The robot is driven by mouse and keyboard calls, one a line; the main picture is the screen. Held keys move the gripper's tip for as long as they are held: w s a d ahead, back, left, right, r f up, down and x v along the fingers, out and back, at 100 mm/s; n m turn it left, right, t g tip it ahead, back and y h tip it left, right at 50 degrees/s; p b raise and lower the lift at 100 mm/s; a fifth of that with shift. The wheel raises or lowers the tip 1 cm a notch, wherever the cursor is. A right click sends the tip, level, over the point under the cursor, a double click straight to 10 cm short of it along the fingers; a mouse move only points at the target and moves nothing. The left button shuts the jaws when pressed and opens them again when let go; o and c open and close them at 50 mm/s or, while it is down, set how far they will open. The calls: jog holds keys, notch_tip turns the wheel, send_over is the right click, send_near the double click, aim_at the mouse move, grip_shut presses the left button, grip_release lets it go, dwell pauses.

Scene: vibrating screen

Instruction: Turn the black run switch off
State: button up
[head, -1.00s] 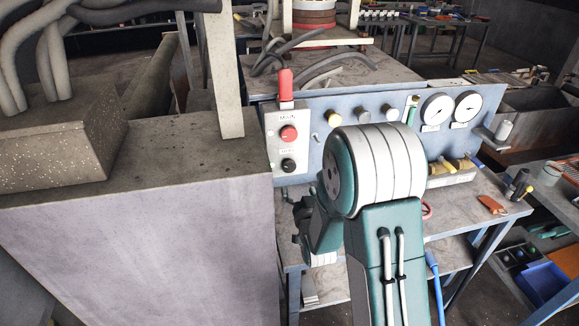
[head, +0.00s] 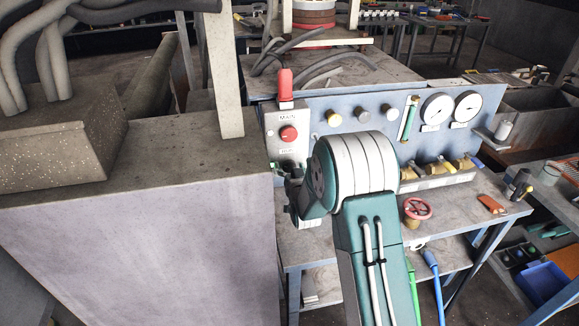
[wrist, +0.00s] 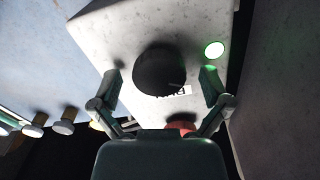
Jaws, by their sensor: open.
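The black run switch (wrist: 158,70) is a round dark knob on a pale control plate (wrist: 105,30), seen close up in the wrist view. My gripper (wrist: 160,80) is open, with one finger on each side of the knob and a visible gap to it. I cannot tell how deep the fingertips reach or which way the knob points. A partly covered label sits beside the knob. In the head view my gripper and arm hide the knob, below the red button (head: 289,133) on the control box.
A green lamp (wrist: 214,50) is lit near the right finger. A concrete block (head: 140,230) is close on the left. Gauges (head: 437,110) and a red handwheel (head: 417,209) are to the right.

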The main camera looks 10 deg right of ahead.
jog(key=c, duration=1.2)
jog(key=shift+o, duration=0.2)
jog(key=shift+d+m, duration=0.1)
jog(key=shift+m, duration=2.7)
jog(key=o, duration=1.2)
jog(key=shift+w+f, duration=0.1)
jog(key=shift+c, duration=0.2)
